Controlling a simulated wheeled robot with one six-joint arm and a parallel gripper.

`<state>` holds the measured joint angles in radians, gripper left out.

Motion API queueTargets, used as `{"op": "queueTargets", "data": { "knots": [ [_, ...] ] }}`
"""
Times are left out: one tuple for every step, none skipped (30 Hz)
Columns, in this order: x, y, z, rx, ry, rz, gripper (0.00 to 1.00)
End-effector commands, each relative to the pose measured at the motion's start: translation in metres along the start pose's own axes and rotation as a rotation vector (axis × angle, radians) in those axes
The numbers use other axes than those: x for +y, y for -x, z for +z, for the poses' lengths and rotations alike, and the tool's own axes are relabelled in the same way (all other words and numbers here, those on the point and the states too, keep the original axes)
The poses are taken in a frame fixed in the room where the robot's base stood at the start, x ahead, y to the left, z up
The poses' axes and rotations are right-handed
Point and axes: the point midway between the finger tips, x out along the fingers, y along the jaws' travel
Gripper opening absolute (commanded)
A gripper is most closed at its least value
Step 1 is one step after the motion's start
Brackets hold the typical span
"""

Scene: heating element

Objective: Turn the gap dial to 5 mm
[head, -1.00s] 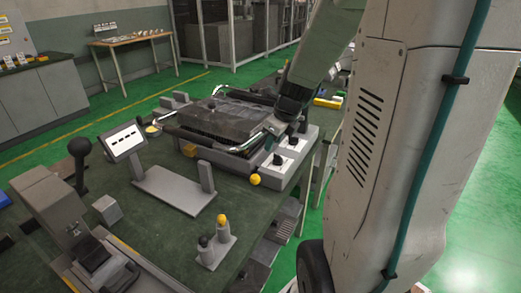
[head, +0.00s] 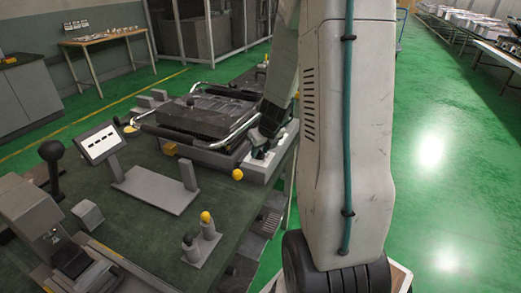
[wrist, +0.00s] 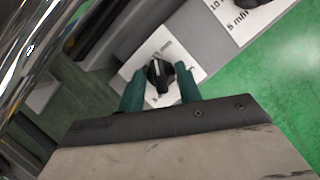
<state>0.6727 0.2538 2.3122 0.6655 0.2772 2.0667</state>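Two white dial plates sit on a grey control box beside the machine. In the wrist view, a black knob (wrist: 160,76) stands on the nearer plate (wrist: 133,68); its print is too small to read. My gripper (wrist: 159,72) is open, with one teal finger on each side of this knob; I cannot tell whether they touch it. In the head view, my gripper (head: 258,141) is over the control box (head: 262,170) and hides most of the dials.
The machine's dark block (head: 195,117) and chrome rails (head: 235,130) lie left of my gripper. A yellow ball knob (head: 237,174) is at the box's near corner. A tilted display (head: 100,143) and a stand with two small levers (head: 201,240) are on the green table.

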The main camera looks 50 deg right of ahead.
Motion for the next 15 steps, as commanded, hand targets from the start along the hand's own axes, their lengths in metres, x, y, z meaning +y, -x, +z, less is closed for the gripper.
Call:
{"op": "queueTargets", "data": {
  "knots": [
    [0.0,0.0,0.0002,0.0,0.0,0.0,0.35],
    [0.0,0.0002,0.0002,0.0,0.0,0.0,0.35],
    [0.0,0.0002,0.0002,0.0,0.0,0.0,0.35],
    [0.0,0.0003,0.0002,0.0,0.0,0.0,0.35],
    [0.0,0.0003,0.0002,0.0,0.0,0.0,0.32],
    [0.0,0.0003,0.0002,0.0,0.0,0.0,0.21],
    [0.0,0.0004,0.0002,0.0,0.0,0.0,0.12],
    [0.0,0.0004,0.0002,0.0,0.0,0.0,0.04],
    [0.0001,0.0004,0.0002,0.0,0.0,0.0,0.0],
    [0.0,0.0004,0.0002,0.0,0.0,0.0,0.0],
    [0.0,0.0004,0.0002,0.0,0.0,0.0,0.0],
    [0.0,0.0005,0.0002,0.0,0.0,0.0,0.0],
    [0.0,0.0005,0.0002,0.0,0.001,0.0,0.0],
    [0.0,0.0005,0.0002,0.0,0.001,0.001,0.0],
    [0.0,0.0005,0.0002,0.0,0.003,0.002,0.0]
  ]
}}
